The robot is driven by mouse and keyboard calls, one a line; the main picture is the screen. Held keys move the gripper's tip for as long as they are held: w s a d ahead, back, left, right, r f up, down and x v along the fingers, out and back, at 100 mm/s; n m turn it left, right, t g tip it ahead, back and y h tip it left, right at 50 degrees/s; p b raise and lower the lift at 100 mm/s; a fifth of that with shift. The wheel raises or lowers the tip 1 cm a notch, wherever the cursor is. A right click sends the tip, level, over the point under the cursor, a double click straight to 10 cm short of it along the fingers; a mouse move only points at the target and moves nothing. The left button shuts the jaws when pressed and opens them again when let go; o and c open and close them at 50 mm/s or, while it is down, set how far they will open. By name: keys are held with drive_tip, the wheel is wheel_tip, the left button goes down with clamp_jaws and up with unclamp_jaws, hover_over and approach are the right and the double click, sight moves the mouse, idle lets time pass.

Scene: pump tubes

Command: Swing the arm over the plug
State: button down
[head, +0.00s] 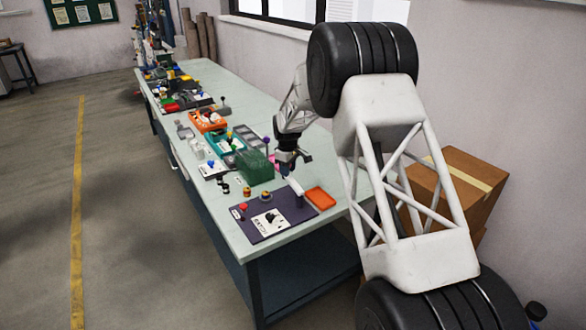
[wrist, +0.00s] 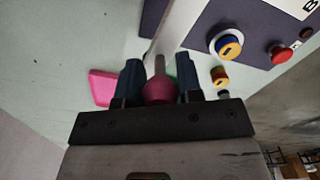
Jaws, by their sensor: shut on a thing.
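My gripper (head: 290,160) is above the far edge of the dark purple board (head: 250,232). In the wrist view its two dark fingers (wrist: 159,80) are shut on a magenta knob (wrist: 157,90) with a grey stem. A pale bar, seemingly the arm (head: 294,186), slants beside a dark post on the board. In the wrist view the bar (wrist: 182,22) runs away beyond the stem; I cannot tell whether they join. A black piece, perhaps the plug (head: 271,217), is on a white label on the board, apart from the bar. The knob is hidden in the head view.
A red button (head: 243,206) and a yellow-topped knob (head: 265,195) stand on the board. An orange tray (head: 321,198) lies right of it. A green block (head: 254,167) stands behind, with several coloured kits farther along the bench. A pink piece (wrist: 103,88) lies near the fingers.

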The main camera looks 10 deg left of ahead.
drive_tip(key=s+a+n, duration=0.4)
drive_tip(key=s+n, duration=0.4)
drive_tip(key=n, duration=0.2)
idle(0.6)
drive_tip(key=c, duration=0.8)
unclamp_jaws()
wheel_tip(320, 180, up, 8)
